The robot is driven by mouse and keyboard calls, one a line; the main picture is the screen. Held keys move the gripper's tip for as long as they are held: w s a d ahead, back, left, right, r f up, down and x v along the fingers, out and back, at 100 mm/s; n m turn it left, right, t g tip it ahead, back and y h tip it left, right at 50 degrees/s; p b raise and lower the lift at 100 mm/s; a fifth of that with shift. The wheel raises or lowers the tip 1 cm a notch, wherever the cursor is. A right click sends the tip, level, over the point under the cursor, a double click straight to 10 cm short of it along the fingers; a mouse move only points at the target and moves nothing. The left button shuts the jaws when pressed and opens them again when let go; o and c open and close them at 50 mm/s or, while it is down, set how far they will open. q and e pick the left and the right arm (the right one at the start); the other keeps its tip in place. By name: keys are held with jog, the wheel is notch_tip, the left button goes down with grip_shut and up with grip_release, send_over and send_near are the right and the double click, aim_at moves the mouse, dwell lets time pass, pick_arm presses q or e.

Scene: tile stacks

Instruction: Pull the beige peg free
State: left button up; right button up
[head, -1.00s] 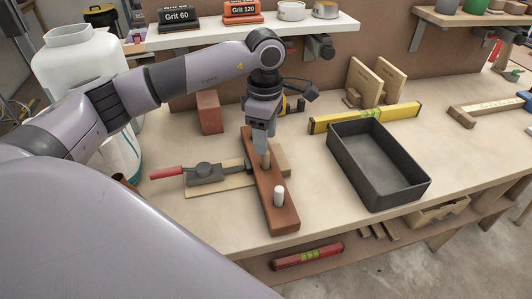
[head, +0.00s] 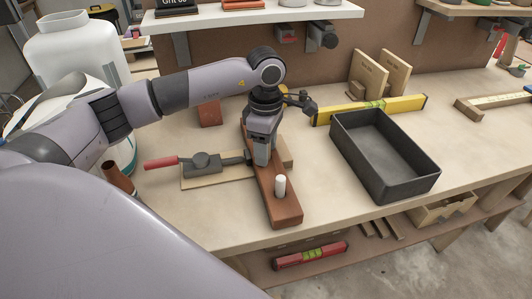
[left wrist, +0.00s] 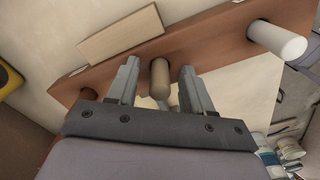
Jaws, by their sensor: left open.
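The beige peg (left wrist: 160,78) stands in a reddish-brown wooden board and shows in the left wrist view between my two fingers. My left gripper (left wrist: 160,88) is open, with one finger on each side of the peg and a gap visible on both sides. In the head view my left gripper (head: 262,163) points down over the board (head: 286,214) and hides the beige peg. A white peg (head: 280,186) stands nearer the board's front end; it also shows at the upper right of the left wrist view (left wrist: 278,40). My right gripper is not in view.
A clamp with a red handle (head: 162,162) lies left of the board. A dark open tray (head: 364,172) stands to the right, with a yellow level (head: 340,114) behind it. A reddish block (head: 209,113) stands behind the clamp. The bench between board and tray is clear.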

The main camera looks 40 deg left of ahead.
pick_arm(q)
grip_shut()
jog(key=shift+r+p, duration=1.1)
jog(key=shift+r, duration=0.6)
dwell(0.8)
jog(key=shift+r+p, duration=1.9)
jog(key=shift+r, duration=1)
